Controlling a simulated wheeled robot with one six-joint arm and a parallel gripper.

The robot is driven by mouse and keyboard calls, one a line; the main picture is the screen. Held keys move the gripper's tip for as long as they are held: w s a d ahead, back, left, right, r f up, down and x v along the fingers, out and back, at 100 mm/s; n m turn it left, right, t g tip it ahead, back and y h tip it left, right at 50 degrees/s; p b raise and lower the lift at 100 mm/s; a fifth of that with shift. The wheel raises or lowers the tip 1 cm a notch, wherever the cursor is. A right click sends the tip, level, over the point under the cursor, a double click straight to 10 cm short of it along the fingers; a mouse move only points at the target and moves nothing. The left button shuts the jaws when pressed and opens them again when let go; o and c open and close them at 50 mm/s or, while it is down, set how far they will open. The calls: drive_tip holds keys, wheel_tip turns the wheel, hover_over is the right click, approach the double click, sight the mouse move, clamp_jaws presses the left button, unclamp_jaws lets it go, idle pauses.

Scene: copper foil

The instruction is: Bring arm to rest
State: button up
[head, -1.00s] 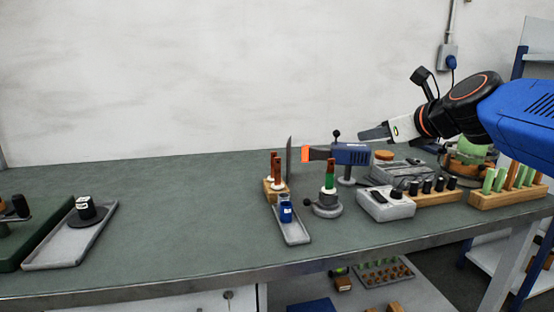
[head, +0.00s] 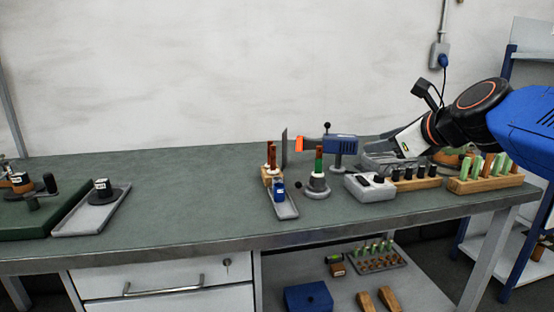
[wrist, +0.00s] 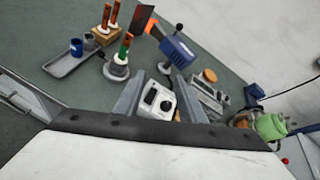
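My arm reaches in from the right in the head view, with my gripper (head: 380,150) tilted downward over the right part of the bench (head: 190,200). In the wrist view, the two grey fingers of my gripper (wrist: 158,98) stand apart with nothing held between them. A pale grey box with a dark top (wrist: 157,102) shows beyond the gap. The same box (head: 371,187) stands on the bench in the head view.
A blue tool with an orange tip (head: 339,145), a stand with a green and brown rod (head: 317,185) and a blue jar (head: 279,190) stand mid-bench. Wooden racks (head: 485,183) are at right. A grey tray (head: 75,221) is at left. The bench's left middle is clear.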

drive_tip(key=s+d+f+n+g+h, duration=0.2)
drive_tip(key=s+f+n+g, duration=0.1)
drive_tip(key=s+f+n, duration=0.9)
drive_tip(key=s+d+f+n+g+h, duration=0.2)
drive_tip(key=s+f+n+g, duration=0.2)
drive_tip(key=s+f+n, duration=0.9)
wheel_tip(320, 180, down, 4)
drive_tip(key=n, duration=0.3)
drive_tip(key=shift+g, duration=0.3)
